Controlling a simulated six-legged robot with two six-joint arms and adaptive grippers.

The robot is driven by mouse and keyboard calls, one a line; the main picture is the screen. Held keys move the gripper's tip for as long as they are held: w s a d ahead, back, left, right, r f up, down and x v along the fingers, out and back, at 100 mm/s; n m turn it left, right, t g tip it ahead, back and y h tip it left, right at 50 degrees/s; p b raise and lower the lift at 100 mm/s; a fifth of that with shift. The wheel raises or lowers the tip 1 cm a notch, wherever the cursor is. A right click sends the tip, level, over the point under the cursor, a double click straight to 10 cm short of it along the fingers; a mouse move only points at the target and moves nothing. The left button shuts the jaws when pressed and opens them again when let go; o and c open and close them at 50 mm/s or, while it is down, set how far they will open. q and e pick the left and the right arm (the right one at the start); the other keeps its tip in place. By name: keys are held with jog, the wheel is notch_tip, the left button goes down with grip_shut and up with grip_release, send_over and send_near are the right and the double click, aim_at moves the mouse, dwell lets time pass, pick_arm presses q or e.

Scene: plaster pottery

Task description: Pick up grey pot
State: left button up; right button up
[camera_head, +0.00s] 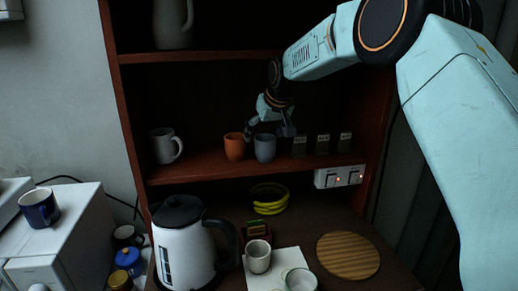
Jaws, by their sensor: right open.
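The grey pot (265,149) stands upright on the middle shelf, a plain blue-grey cup shape. An orange pot (234,147) stands close to its left. My right gripper (268,130) reaches in from the upper right and hangs at the grey pot's rim. It is open, with one finger to the left of the pot's top and the other to the right. I cannot tell whether the fingers touch the pot. My left gripper is not in view.
On the shelf (205,172), a grey mug (165,146) stands left and small dark boxes (322,144) stand right of the pot.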

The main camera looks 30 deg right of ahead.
jog(key=shift+d+f, duration=0.1)
jog(key=shift+f, duration=0.4)
jog(key=x, duration=0.1)
jog(key=p+x, duration=0.1)
jog(key=x, duration=0.1)
jog(key=p+x, duration=0.1)
jog(key=x, duration=0.1)
jog(key=shift+w+d, duration=0.25)
jog(key=shift+d, duration=0.1)
jog(key=shift+w+f, duration=0.15)
jog(key=shift+a, duration=0.1)
jog(key=shift+s, duration=0.35)
jog(key=shift+w+f, duration=0.2)
jog(key=shift+w, duration=0.25)
jog(key=c, duration=0.6)
jog(key=shift+s+r, duration=0.25)
jog(key=shift+s, duration=0.05)
jog(key=c, duration=0.5)
jog(key=shift+c, duration=1.4)
jog(key=shift+w+f, duration=0.1)
jog(key=shift+w, duration=0.15)
